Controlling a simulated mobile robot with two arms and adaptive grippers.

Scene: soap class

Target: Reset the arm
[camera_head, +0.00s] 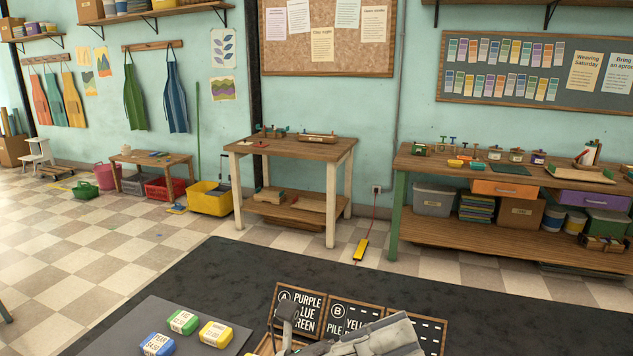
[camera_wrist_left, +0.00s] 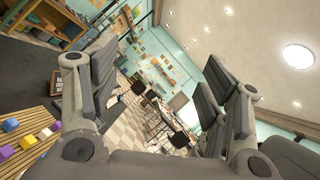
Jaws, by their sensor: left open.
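My left gripper (camera_wrist_left: 158,85) is open and empty in the left wrist view, its two fingers spread wide apart with the room showing between them. Grey gripper parts (camera_head: 335,335) show at the bottom edge of the head view, in front of the framed sign cards. They look like the same gripper, but most of it is cut off. No object is between the fingers. My right gripper does not show.
Blue soap (camera_head: 157,343), green soap (camera_head: 183,322) and yellow soap (camera_head: 216,334) lie on a grey mat (camera_head: 128,318). Sign card A (camera_head: 300,306) and sign card B (camera_head: 350,316) stand beside them. Workbenches (camera_head: 290,149) line the far wall, with open checkered floor in front.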

